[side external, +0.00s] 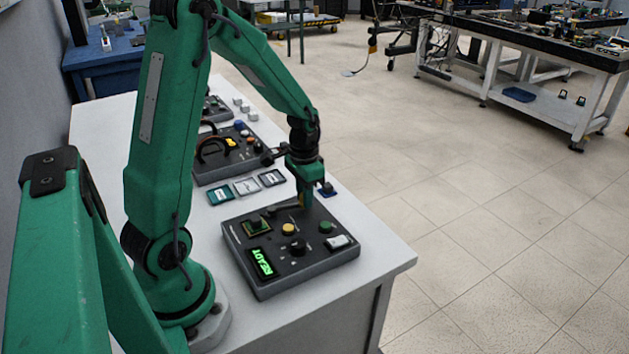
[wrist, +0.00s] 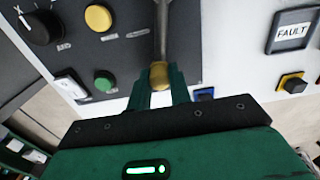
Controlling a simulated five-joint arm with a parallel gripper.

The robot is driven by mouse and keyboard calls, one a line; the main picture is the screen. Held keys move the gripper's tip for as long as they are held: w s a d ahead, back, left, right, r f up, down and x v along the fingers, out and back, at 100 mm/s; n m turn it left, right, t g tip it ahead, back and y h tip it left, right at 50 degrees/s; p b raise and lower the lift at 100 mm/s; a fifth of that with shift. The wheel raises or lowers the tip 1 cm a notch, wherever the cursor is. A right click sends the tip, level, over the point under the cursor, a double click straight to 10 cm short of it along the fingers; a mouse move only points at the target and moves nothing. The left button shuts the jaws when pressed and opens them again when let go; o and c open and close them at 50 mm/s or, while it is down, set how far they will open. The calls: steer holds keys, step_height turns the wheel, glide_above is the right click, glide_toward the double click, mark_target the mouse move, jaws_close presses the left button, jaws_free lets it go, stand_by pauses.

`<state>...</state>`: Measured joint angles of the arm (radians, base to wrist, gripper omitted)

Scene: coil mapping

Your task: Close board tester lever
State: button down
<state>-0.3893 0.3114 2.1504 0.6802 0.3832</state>
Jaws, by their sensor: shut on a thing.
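The board tester (side external: 310,266) is a dark grey sloped box on the white bench, with a green READY display (side external: 262,263). A small green board (side external: 257,225) sits in its upper left part. In the wrist view the tester's lever (wrist: 161,30) is a metal rod ending in a brass-coloured knob (wrist: 159,75). My gripper (wrist: 160,90) is shut on the lever at this knob, with a green finger on either side. In the side view my gripper (side external: 304,200) is low over the tester's far edge, and the lever is partly hidden there.
The tester's face carries a yellow button (side external: 288,229), a green button (side external: 326,227), a black dial (side external: 297,246) and a white switch (side external: 338,242). Label cards (side external: 246,186) and another panel box (side external: 237,170) lie behind it. The bench's right front corner (side external: 385,262) is clear.

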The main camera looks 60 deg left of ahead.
steer(key=shift+s+d+m, duration=0.25)
steer(key=shift+d+m, duration=0.3)
steer(key=shift+m, duration=0.25)
steer(key=shift+s+d+m, duration=0.2)
steer(key=shift+d+m, duration=0.35)
steer(key=shift+m, duration=0.25)
steer(key=c, duration=1.3)
jaws_free()
steer(key=shift+r, duration=3.95)
